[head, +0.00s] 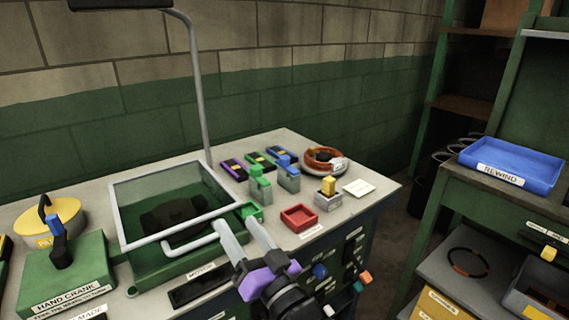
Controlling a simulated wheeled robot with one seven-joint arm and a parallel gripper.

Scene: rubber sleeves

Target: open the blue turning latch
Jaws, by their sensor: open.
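My gripper (238,224) reaches in from the bottom of the head view, with two pale grey fingers spread apart and nothing between them. Its fingertips show by the right front corner of the glass-sided green box. A small blue-topped grey block (288,175) stands on the bench beyond and to the right of the fingers, beside a green-topped one (260,186). A round blue knob (320,271) shows on the drawer front to the right of my wrist. Which blue part is the turning latch, I cannot tell. My gripper is apart from both.
The glass-sided box (117,215) with a grey bar handle stands left of my gripper. A red tray (299,217) and a yellow-topped block (328,190) sit to the right. A hand crank (57,245) is far left. Other knobs stick out from the drawers.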

